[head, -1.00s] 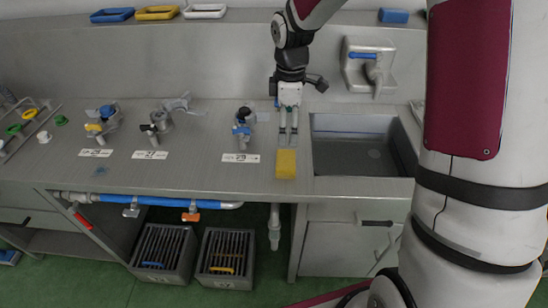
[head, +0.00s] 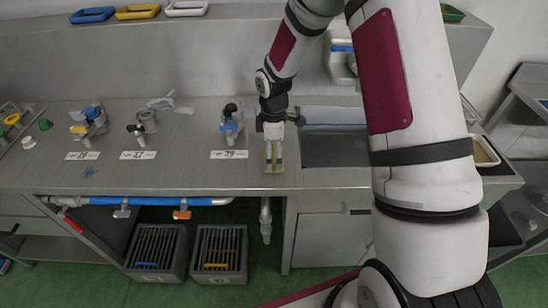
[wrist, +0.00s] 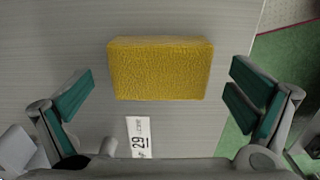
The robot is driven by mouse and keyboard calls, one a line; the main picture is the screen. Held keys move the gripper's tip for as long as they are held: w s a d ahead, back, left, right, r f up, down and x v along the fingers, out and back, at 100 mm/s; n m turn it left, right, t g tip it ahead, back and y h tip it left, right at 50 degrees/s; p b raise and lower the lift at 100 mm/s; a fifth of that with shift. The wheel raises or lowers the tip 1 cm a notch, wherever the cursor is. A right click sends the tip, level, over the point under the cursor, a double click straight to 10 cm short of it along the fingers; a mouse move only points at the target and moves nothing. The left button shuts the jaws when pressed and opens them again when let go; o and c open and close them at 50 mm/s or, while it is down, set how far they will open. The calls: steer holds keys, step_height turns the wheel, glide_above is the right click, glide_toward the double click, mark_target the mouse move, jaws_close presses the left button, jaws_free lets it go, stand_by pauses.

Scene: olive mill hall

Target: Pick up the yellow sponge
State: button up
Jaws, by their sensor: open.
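The yellow sponge (wrist: 160,70) lies on the steel counter and shows whole in the wrist view, between the spread green-padded fingers of my gripper (wrist: 160,98). The fingers stand apart from it on the left and right. In the head view my gripper (head: 274,168) points down over the sponge (head: 267,169), near the counter's front edge and left of the sink. There the fingers hide much of the sponge. My gripper is open and empty.
The sink (head: 335,148) lies to the right of my gripper. A tap (head: 231,124) and a label marked 29 (head: 229,154) are to its left. The counter (head: 190,178) is bare along its front. Two slatted crates (head: 219,252) stand below.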

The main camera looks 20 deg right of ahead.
steer(key=shift+f, duration=0.75)
steer(key=c, duration=1.1)
steer(key=shift+o, duration=0.2)
steer(key=shift+r, duration=0.15)
steer(key=shift+r, duration=0.5)
step_height(320, 180, up, 2)
steer(key=shift+r+b, duration=0.15)
steer(key=shift+b, duration=0.15)
steer(key=s+r, duration=0.1)
steer(key=s, duration=1.5)
steer(key=shift+r, duration=0.25)
steer(key=shift+o, duration=0.5)
steer(key=shift+c, duration=0.5)
